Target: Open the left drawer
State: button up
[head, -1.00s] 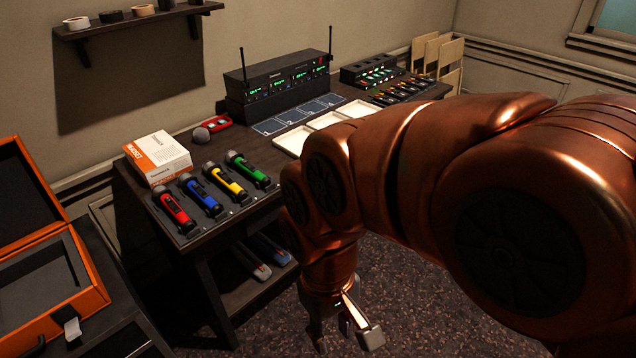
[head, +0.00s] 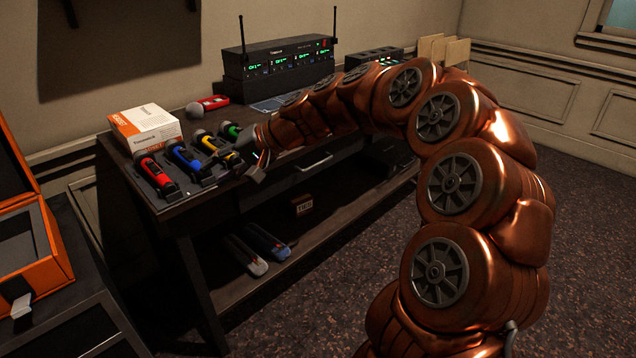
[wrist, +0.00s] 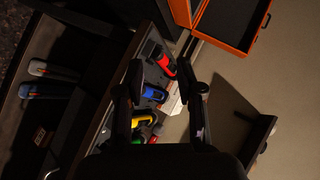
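The dark wooden desk (head: 190,222) has a front face with a silver drawer handle (head: 315,162) right of my gripper. I cannot tell whether this handle belongs to the left drawer; the front further left is dark and partly behind my gripper. My gripper (head: 257,167) is at the desk's front edge, beside the microphones and left of that handle. In the wrist view its two fingers (wrist: 166,88) stand apart with nothing held between them. No drawer visibly stands out from the desk.
An orange case (head: 35,255) is at left. Floor at right is clear.

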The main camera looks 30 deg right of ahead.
jog(key=w+d+f+m+t+b, duration=0.3)
jog(key=w+d+f+b, duration=0.15)
jog(key=w+d, duration=0.35)
jog(key=m+t+h+b, duration=0.6)
jog(key=m+b, duration=0.2)
jog(key=b, duration=0.1)
send_near(319, 164)
jog(key=w, duration=0.3)
jog(key=shift+a+f+b+x, duration=0.15)
jog(key=shift+b+x, duration=0.2)
jog(key=shift+x, duration=1.55)
jog(key=shift+a+f+b+x, duration=0.1)
jog(key=shift+a+b+x, duration=0.2)
jog(key=shift+x, duration=1.65)
jog(key=shift+s+d, duration=0.15)
grip_shut()
